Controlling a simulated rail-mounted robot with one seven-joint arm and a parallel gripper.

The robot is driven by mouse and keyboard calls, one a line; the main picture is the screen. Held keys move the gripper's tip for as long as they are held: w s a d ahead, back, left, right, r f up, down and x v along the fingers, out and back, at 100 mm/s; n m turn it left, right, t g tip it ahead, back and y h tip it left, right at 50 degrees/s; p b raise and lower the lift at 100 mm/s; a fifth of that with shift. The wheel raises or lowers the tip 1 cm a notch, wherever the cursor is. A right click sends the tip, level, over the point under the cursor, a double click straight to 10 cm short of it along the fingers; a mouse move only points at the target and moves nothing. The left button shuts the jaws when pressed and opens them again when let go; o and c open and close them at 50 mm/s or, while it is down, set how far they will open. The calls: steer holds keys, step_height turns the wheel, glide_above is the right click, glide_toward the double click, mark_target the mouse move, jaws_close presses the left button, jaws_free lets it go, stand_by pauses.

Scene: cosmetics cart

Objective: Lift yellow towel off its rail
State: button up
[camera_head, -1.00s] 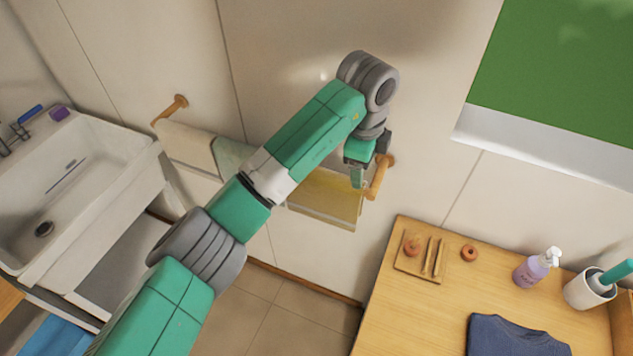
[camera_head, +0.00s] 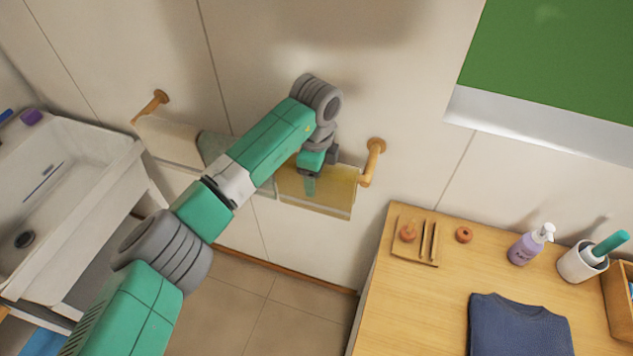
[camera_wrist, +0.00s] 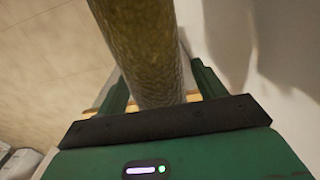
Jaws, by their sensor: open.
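The yellow towel (camera_head: 338,192) hangs over the wall rail (camera_head: 369,170) near its right end, partly hidden behind my arm in the head view. My gripper (camera_head: 309,188) is open at the towel, pointing down in front of it. In the wrist view the towel (camera_wrist: 145,40) shows edge-on as a thick olive-yellow fold running between the two green fingers of my gripper (camera_wrist: 160,85). The fingers stand apart on either side of it. I cannot tell whether either finger touches the cloth.
A white towel (camera_head: 170,140) and a grey-green towel (camera_head: 212,147) hang further left on the rail. A white sink (camera_head: 75,190) stands at left. A wooden cart top (camera_head: 400,290) at lower right holds a lilac pump bottle (camera_head: 524,247), a cup (camera_head: 580,262) and folded blue clothing (camera_head: 515,325).

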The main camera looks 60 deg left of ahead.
steer(key=c, duration=1.1)
step_height(320, 180, up, 28)
steer(key=p, duration=0.4)
steer(key=shift+c, duration=0.2)
steer(key=shift+r+p, duration=0.1)
steer(key=shift+p, duration=0.45)
steer(key=shift+r+p, duration=0.1)
steer(key=shift+p, duration=0.3)
steer(key=shift+f, duration=0.2)
